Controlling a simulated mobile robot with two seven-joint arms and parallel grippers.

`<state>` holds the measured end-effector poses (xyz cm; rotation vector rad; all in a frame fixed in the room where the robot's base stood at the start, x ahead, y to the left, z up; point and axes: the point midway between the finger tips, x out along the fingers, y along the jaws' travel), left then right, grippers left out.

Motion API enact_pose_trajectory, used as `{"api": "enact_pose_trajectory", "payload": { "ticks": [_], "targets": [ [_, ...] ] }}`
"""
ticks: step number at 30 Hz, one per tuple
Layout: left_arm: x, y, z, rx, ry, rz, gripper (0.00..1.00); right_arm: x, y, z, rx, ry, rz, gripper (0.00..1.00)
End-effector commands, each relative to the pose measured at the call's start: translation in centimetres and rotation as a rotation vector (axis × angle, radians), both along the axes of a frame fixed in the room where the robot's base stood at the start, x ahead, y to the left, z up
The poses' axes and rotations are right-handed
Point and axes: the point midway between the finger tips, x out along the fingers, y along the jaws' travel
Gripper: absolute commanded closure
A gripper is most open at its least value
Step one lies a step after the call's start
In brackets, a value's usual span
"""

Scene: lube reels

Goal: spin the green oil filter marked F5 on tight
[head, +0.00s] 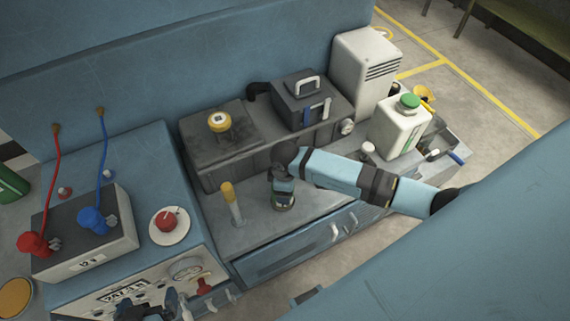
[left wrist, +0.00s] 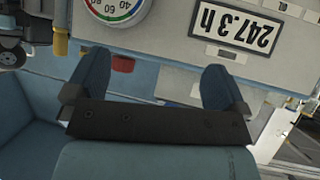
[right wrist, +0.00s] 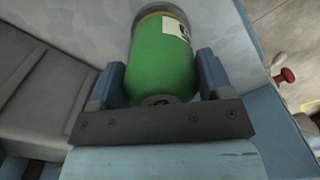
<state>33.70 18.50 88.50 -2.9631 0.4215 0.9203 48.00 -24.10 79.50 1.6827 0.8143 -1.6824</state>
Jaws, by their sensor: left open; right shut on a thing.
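A green oil filter (right wrist: 160,62) with a white label fills the space between the fingers of my right gripper (right wrist: 162,75) in the right wrist view. The label's marking is not readable. In the head view the filter (head: 284,202) is upright and low, at the bench top in front of the dark block, under my right gripper (head: 284,178). Its lower end is hard to see, so I cannot tell whether it is threaded on. My left gripper (left wrist: 153,82) is open and empty, facing the gauge panel; it shows only partly at the bottom of the head view (head: 145,308).
A yellow-topped post (head: 231,202) stands left of the filter. A white jug (head: 398,130) stands right. A 12 V battery box (head: 85,240) with clamps is left.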

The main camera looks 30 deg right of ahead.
Motion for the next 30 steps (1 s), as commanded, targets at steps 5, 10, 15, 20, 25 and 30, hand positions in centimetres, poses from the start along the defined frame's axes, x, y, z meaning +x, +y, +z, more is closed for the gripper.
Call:
{"api": "enact_pose_trajectory", "payload": {
  "ticks": [5,10,15,20,25,30],
  "targets": [
    [0.0,0.0,-0.1,0.0,0.0,0.0,0.0,0.0,0.0,0.0,0.0,0.0,0.002,0.16],
    [0.0,0.0,-0.1,0.0,0.0,0.0,0.0,0.0,0.0,0.0,0.0,0.0,0.003,0.0],
    [0.0,0.0,-0.2,0.002,-0.001,0.0,0.0,0.0,0.0,0.0,0.0,0.0,0.004,0.0],
    [-0.4,0.4,-1.9,0.023,-0.008,-0.009,0.0,0.0,0.0,0.0,0.0,0.0,0.004,0.0],
    [-0.9,0.9,-3.7,0.046,-0.025,-0.018,0.0,0.1,0.0,1.8,0.002,-0.004,0.005,0.0],
    [-0.9,0.9,-3.9,0.045,-0.024,-0.018,0.0,0.1,0.0,6.1,0.001,-0.005,0.006,0.0]
  ]
}}
